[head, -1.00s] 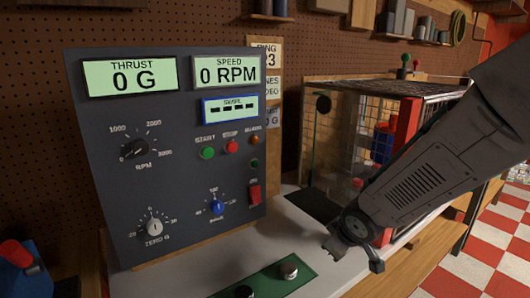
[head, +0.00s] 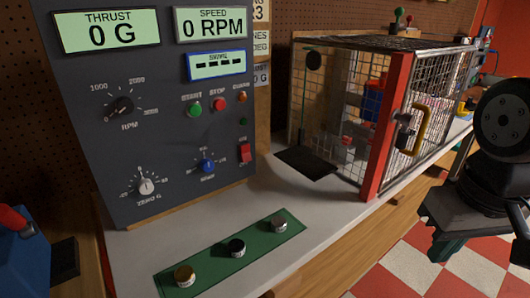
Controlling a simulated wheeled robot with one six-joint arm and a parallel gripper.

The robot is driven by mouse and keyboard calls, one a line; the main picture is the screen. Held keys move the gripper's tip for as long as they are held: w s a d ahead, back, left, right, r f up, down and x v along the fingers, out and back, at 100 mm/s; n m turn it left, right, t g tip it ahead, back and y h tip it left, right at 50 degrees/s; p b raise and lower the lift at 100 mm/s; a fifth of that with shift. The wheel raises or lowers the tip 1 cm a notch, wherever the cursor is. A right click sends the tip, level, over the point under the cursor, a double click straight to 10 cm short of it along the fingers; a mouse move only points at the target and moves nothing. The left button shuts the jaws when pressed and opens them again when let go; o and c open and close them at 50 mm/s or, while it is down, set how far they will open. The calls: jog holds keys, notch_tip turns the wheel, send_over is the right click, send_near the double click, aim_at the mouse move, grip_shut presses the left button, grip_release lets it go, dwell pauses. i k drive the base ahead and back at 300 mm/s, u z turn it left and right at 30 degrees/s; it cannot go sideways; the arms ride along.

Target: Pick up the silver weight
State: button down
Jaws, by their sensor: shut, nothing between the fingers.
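The silver weight (head: 279,225) is a small shiny cylinder. It stands upright at the right end of a green strip (head: 211,263) on the pale bench top. A black weight (head: 237,248) and a brass weight (head: 185,276) stand on the same strip, to its left. My gripper (head: 447,247) is at the right side of the view, low and dark, partly hidden by my arm. It is shut and empty, well to the right of the silver weight and apart from it.
A grey control panel (head: 75,150) with displays and knobs stands behind the strip. A wire-mesh cage (head: 436,110) with a red post (head: 385,135) stands at the back right. A blue object (head: 20,250) with a red top is at the left edge. The bench around the silver weight is clear.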

aim_at(279, 224)
jog(key=u, duration=0.9)
jog(key=k, duration=0.4)
jog(key=z, duration=0.9)
